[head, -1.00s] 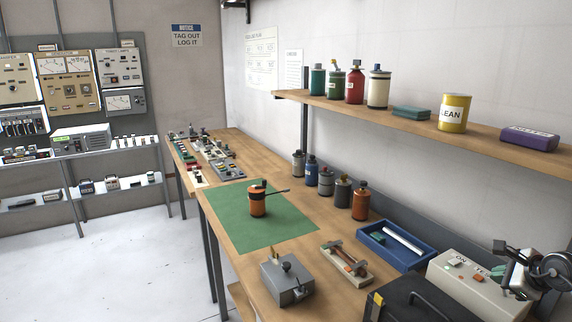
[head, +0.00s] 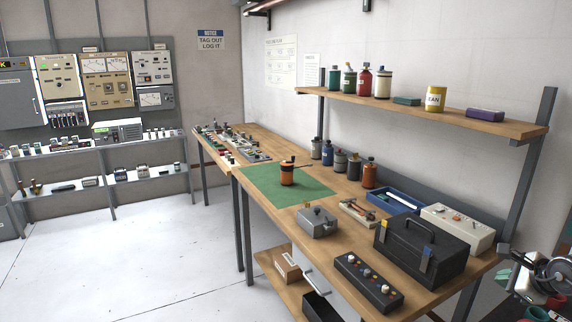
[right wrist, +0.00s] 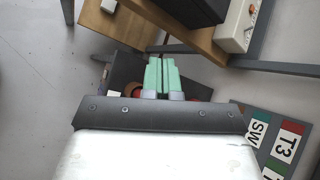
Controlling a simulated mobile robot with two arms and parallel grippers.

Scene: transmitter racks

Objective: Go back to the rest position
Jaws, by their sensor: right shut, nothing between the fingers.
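My right gripper (right wrist: 163,65) shows in the right wrist view with its two green fingers together and nothing between them. My left gripper is not in view.
A black toolbox (head: 421,250), a beige box (head: 457,227) and a dark button box (head: 368,283) stand at the bench's near end. A metal post (head: 534,150) carries the shelf. Labelled plates (right wrist: 287,140) lie below right of my gripper. Open floor (head: 150,255) lies left.

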